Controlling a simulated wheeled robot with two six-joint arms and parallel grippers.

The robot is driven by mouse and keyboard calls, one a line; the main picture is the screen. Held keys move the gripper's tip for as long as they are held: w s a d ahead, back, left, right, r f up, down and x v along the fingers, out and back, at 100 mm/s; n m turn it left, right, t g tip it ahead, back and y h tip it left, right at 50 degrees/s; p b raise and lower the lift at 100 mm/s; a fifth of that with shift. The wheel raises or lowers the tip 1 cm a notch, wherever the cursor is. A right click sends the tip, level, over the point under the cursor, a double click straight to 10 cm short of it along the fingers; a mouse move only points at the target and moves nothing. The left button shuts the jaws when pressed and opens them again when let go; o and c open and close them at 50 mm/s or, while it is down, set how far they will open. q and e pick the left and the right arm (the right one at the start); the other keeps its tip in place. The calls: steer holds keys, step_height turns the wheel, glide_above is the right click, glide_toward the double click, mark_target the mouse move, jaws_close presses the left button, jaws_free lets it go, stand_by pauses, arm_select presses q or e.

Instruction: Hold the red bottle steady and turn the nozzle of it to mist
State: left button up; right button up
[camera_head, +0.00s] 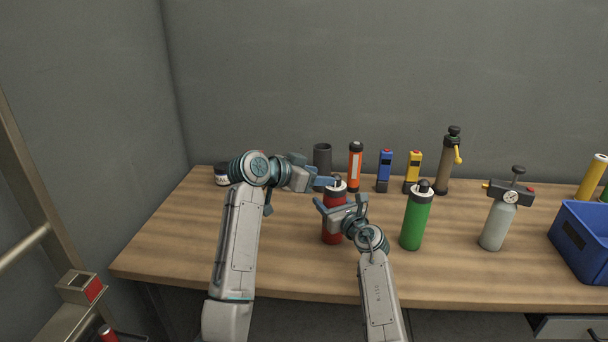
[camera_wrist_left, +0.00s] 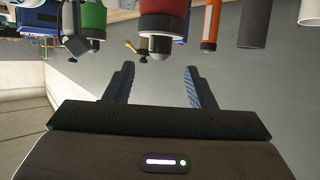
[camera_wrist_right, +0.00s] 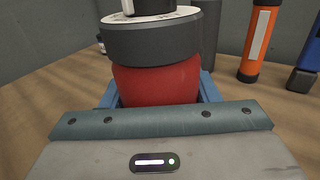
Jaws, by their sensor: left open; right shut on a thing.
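The red bottle (camera_head: 332,232) stands upright on the bench, with a dark collar and a pale-ringed nozzle (camera_head: 337,183) on top. My right gripper (camera_head: 334,207) is shut on its upper body; in the right wrist view the red body (camera_wrist_right: 158,82) sits between the fingers, below the collar (camera_wrist_right: 150,41). My left gripper (camera_head: 325,182) is open beside the nozzle. In the upside-down left wrist view the nozzle tip (camera_wrist_left: 160,44) lies ahead, in line with the gap between the open fingers (camera_wrist_left: 158,78). The nozzle's setting cannot be read.
A green bottle (camera_head: 415,222) stands to the right, then a grey gauge bottle (camera_head: 496,225) and a blue crate (camera_head: 583,245). Behind are a dark cylinder (camera_head: 322,158), an orange tube (camera_head: 355,168), blue (camera_head: 385,172) and yellow devices (camera_head: 413,173) and a brown pump bottle (camera_head: 446,170). The front left bench is clear.

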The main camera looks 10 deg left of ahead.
arm_select(q)
steer(key=v, duration=0.5)
arm_select(e)
steer(key=o, duration=1.3)
steer(key=shift+c, duration=0.2)
